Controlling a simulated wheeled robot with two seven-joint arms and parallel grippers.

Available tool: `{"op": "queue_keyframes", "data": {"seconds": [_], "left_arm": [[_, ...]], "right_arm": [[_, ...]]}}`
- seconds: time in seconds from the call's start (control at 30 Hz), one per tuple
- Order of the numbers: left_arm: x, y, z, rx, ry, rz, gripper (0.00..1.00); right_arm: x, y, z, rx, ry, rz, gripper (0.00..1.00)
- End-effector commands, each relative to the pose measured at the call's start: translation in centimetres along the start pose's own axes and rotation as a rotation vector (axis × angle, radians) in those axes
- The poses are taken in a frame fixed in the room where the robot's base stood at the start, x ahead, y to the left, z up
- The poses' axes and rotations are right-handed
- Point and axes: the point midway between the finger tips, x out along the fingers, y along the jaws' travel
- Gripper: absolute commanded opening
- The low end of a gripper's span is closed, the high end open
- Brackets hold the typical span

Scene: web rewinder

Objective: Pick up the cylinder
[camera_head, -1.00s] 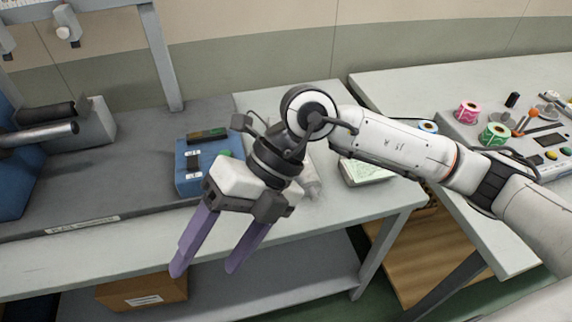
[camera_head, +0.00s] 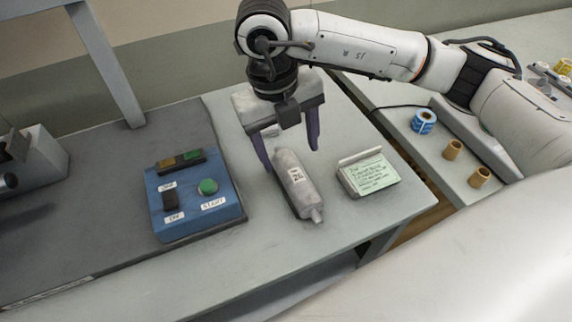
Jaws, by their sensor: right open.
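The cylinder (camera_head: 298,184) is a grey tube with a white label and a narrow nozzle. It lies on the light grey table, its nozzle towards the front edge. My right gripper (camera_head: 291,160) points down over the cylinder's far end. Its two purple fingers are spread apart, one at the left of the tube and one beyond its right side. The jaws are empty, and I cannot tell the exact height of the fingertips. My left gripper is not in view.
A blue control box (camera_head: 195,197) with a green button stands left of the cylinder. A green-and-white card block (camera_head: 368,174) sits close on its right. A blue roll (camera_head: 424,121) and two brown cores stand on the right table. The table front (camera_head: 225,272) is clear.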

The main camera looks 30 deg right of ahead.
Motion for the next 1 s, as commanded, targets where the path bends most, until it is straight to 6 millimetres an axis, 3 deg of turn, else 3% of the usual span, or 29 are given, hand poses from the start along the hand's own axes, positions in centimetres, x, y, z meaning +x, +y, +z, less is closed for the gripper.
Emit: {"op": "queue_keyframes", "data": {"seconds": [0.2,0.33,0.7,1.0], "left_arm": [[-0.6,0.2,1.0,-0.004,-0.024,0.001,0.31],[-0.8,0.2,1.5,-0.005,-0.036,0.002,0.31],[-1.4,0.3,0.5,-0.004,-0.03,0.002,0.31],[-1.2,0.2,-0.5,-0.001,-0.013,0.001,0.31]], "right_arm": [[3.3,0.0,-0.1,0.0,0.005,-0.001,0.65],[4.3,0.0,-0.1,-0.001,0.002,-0.001,0.65],[8.9,0.1,-0.1,-0.001,0.003,-0.001,0.65],[9.5,0.2,0.0,-0.001,0.001,0.0,0.65]]}}
